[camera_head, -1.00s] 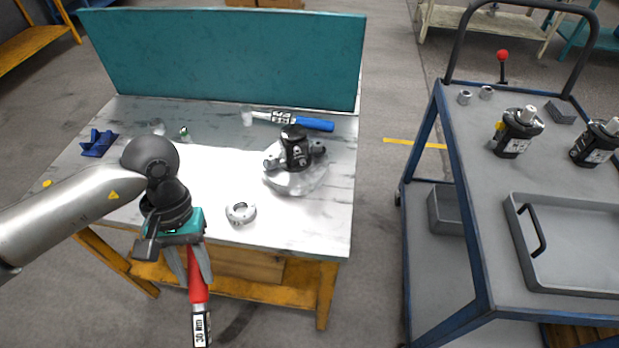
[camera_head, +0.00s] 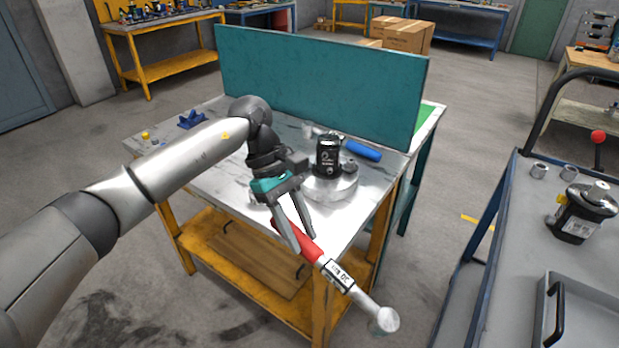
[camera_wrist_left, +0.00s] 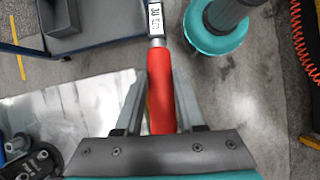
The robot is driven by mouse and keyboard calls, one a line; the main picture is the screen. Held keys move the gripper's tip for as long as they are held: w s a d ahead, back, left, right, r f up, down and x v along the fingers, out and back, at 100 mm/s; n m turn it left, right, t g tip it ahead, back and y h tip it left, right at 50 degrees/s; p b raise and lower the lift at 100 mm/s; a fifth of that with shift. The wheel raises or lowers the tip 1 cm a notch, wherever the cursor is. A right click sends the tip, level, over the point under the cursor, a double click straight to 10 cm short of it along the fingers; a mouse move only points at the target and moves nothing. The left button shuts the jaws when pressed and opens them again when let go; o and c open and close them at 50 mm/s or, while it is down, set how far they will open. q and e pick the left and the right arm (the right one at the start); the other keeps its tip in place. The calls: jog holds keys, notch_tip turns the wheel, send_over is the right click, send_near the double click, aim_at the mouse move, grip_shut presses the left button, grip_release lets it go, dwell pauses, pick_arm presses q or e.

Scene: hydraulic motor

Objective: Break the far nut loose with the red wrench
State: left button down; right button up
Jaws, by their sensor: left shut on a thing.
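My left gripper (camera_head: 301,243) is shut on the red handle of the red wrench (camera_head: 337,273). The wrench slants down to the right, past the bench's front edge, with its round head lowest and over the floor. In the left wrist view the red wrench (camera_wrist_left: 161,90) runs straight out between the fingers (camera_wrist_left: 161,112); its head is cut off at the top. A black motor (camera_head: 328,156) stands on a round light base (camera_head: 331,186) on the bench, behind and right of the gripper. The motor's nuts cannot be made out. My right gripper is not in view.
A blue-handled wrench (camera_head: 362,149) lies behind the motor. A blue item (camera_head: 191,119) lies at the bench's far left. A teal panel (camera_head: 320,85) closes the bench's back. A cart (camera_head: 520,235) with another motor (camera_head: 584,212) and a tray (camera_head: 590,310) stands right.

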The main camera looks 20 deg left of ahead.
pick_arm(q)
jog(key=w+a+r+n+t+y+b, duration=0.1)
jog(key=w+r+n+t+b, duration=0.4)
jog(key=n, duration=0.5)
jog(key=w+a+r+n+t+y+b, duration=0.1)
jog(key=w+r+n+t+b, duration=0.2)
jog(key=w+n+t+b, duration=0.5)
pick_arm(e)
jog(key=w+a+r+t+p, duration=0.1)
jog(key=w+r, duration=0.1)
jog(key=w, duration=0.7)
pick_arm(q)
jog(key=shift+s+a+f+n+g+b, duration=0.1)
jog(key=shift+s+f+n+g+b, duration=0.2)
jog(key=shift+f+b, duration=0.5)
jog(key=shift+s+a+f+n+g+b, duration=0.15)
jog(key=shift+f+g+b, duration=0.35)
jog(key=shift+f, duration=0.6)
jog(key=shift+s+d+f+n+g+b, duration=0.15)
jog(key=shift+f+n+g+b, duration=0.15)
jog(key=shift+f+b, duration=0.55)
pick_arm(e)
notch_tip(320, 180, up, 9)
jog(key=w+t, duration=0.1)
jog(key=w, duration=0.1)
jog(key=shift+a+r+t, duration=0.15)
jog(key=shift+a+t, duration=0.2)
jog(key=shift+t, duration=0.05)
pick_arm(q)
jog(key=shift+a, duration=0.15)
